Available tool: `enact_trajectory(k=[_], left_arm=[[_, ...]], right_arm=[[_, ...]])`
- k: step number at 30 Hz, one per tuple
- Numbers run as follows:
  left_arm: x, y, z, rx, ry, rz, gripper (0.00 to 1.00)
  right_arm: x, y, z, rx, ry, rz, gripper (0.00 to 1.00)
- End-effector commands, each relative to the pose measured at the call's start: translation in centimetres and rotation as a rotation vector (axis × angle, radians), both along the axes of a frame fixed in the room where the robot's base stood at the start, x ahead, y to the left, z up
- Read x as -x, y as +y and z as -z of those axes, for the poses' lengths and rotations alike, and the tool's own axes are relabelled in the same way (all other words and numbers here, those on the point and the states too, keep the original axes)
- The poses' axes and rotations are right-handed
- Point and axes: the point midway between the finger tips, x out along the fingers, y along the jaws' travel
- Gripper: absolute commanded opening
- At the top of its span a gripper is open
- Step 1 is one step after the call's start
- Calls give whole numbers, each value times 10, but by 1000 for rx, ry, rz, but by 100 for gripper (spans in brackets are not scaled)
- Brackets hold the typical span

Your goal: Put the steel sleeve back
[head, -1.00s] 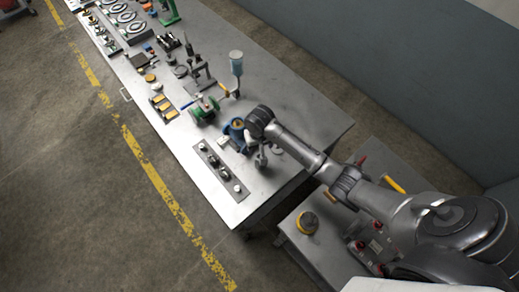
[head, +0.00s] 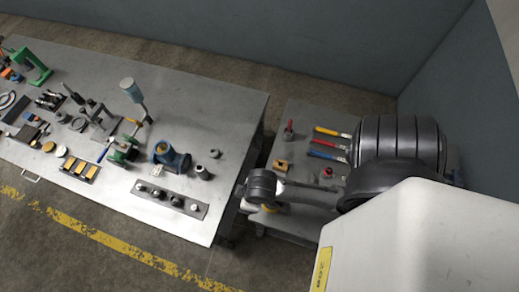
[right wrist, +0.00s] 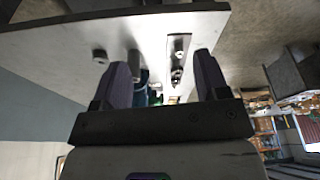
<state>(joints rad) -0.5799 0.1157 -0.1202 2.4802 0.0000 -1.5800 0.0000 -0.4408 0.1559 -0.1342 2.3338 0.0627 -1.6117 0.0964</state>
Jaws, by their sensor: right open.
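Two small grey cylindrical parts stand on the steel bench (head: 235,110) right of the blue vise (head: 170,157): a larger dark one (head: 203,172) and a smaller one (head: 214,153). Either may be the steel sleeve; I cannot tell which. A dark strip (head: 170,199) with several round fittings lies along the bench's front edge. In the right wrist view my right gripper (right wrist: 162,72) is open and empty, with the strip (right wrist: 178,60) and small parts beyond its fingers. In the head view its arm reaches to the bench's right end. My left gripper is out of view.
A lower side table (head: 295,150) holds screwdrivers or similar tools with yellow, red and blue handles. A green clamp-like tool (head: 124,150) and a lamp-like stand (head: 131,88) are left of the vise. The bench's back right is clear.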

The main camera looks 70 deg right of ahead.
Motion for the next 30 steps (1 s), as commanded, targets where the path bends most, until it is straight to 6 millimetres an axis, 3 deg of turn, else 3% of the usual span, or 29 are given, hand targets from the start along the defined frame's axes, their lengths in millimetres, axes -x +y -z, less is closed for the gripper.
enact_trajectory(k=[1, 6, 20, 25, 30], left_arm=[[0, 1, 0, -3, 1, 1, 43], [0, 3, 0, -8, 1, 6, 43], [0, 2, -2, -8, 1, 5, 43], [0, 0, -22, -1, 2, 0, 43], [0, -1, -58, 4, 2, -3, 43]], right_arm=[[14, 1, -7, 4, -13, -14, 68], [35, 1, -23, 24, -44, -46, 68], [40, 0, -30, 30, -52, -53, 68], [39, 0, -50, 30, -52, -53, 68], [40, 0, -85, 30, -51, -52, 68]])
